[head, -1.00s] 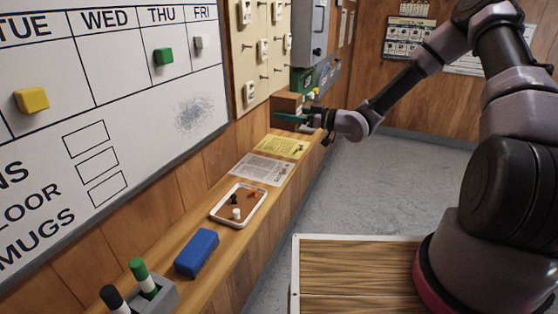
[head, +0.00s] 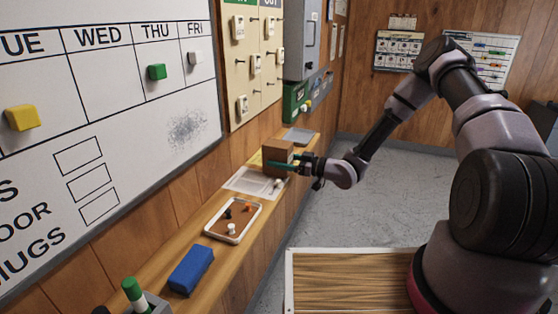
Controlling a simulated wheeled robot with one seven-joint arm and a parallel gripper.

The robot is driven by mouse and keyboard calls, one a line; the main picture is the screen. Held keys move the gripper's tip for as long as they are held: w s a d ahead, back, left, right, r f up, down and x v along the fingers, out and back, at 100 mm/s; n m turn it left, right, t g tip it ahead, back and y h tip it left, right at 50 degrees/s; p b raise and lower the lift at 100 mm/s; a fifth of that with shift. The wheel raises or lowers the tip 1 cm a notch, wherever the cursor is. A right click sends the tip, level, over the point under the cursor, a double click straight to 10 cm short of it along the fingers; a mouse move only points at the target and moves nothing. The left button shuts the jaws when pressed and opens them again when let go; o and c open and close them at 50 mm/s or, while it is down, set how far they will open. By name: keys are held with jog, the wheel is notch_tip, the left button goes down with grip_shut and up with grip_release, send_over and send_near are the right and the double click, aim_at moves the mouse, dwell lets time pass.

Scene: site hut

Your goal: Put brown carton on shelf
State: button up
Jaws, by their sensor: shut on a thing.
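The brown carton (head: 277,151) is a small box over the far part of the wooden wall shelf (head: 168,247), above the yellow sheet. My gripper (head: 288,164) reaches in from the right, and its teal fingers are shut on the carton. The carton looks upright. I cannot tell whether its underside touches the shelf or hangs a little above it. The finger on the far side is partly hidden by the carton.
On the shelf are a blue block (head: 191,270), a tray (head: 234,220) with small pieces, a white sheet (head: 249,183), a yellow sheet (head: 256,159) and a grey flat item (head: 298,135). A green box (head: 295,101) is on the wall behind the carton.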

jog(key=shift+f, duration=0.4)
jog(key=o, duration=1.4)
